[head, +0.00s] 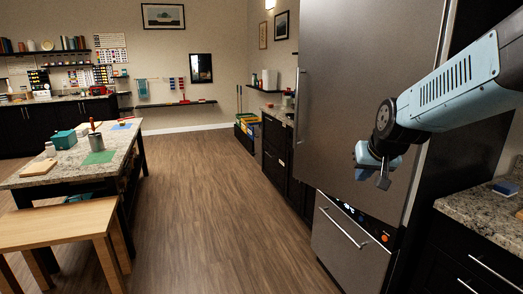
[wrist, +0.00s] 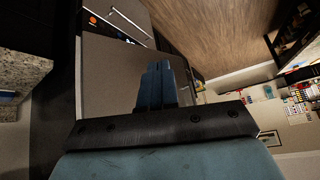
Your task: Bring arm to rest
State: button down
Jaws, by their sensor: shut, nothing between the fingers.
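My arm reaches in from the right edge of the head view, and its blue-grey gripper (head: 376,168) hangs in the air in front of the large steel fridge (head: 345,90). In the wrist view my gripper (wrist: 156,68) shows its blue fingers together, with nothing held between them. The wrist view is turned sideways, with the fridge front (wrist: 105,75) behind the fingers. I cannot tell the exact gap between gripper and fridge.
A granite counter (head: 470,208) stands close on the right, below my arm. A granite-topped table (head: 60,176) and a wooden bench (head: 50,222) stand at the left. The wood floor (head: 210,200) between is clear. Dark cabinets (head: 275,145) line the wall beyond the fridge.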

jog(key=s+a+r+n+g, duration=0.1)
jog(key=s+a+r, duration=0.1)
jog(key=s, duration=1.6)
jog(key=shift+s+a+r+g, duration=0.3)
jog(key=shift+r, duration=0.25)
